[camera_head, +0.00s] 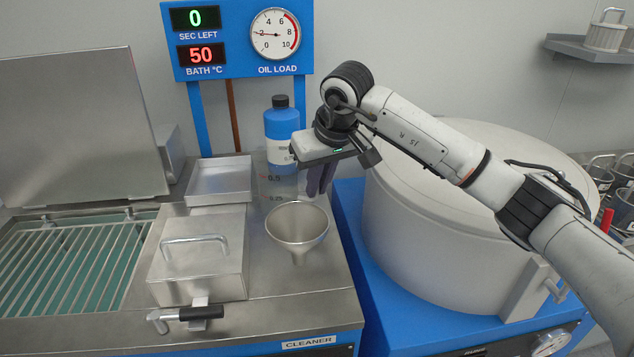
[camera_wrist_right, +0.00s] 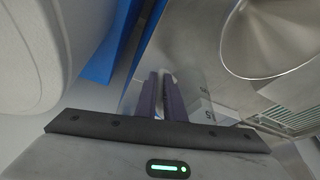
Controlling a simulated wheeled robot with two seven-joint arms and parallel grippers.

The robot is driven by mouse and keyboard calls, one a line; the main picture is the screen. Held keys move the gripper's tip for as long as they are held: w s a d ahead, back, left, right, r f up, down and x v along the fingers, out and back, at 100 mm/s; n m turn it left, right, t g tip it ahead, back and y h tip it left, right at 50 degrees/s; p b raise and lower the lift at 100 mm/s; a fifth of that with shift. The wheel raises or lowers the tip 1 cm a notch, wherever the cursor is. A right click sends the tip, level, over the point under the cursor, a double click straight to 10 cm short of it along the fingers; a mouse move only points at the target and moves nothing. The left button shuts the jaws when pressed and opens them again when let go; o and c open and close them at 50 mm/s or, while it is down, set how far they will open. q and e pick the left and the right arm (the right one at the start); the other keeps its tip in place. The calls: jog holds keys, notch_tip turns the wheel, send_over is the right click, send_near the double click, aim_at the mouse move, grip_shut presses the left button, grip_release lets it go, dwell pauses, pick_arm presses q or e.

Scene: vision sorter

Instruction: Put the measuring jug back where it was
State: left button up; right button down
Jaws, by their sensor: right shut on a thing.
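The measuring jug (camera_head: 270,186) is clear, with red marks on its side. It stands behind the funnel and in front of the blue bottle, on or very near the steel top; I cannot tell if it touches. My right gripper (camera_head: 319,184) points down at the jug's right side and is shut on it, apparently at the handle. In the right wrist view the dark fingers (camera_wrist_right: 161,98) are close together beside the clear wall of the jug (camera_wrist_right: 187,82). The grip itself is partly hidden. My left gripper is not in view.
A steel funnel (camera_head: 297,226) stands close in front of the jug. The blue bottle (camera_head: 282,122) is behind it. A shallow tray (camera_head: 219,181) and a lidded steel box (camera_head: 198,262) are left. A big pale drum (camera_head: 455,240) is right, under my right arm.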

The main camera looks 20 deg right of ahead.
jog(key=c, duration=1.9)
grip_release()
jog(key=shift+o, duration=0.2)
jog(key=v, duration=1.2)
jog(key=shift+b, duration=0.35)
jog(key=shift+r, duration=0.1)
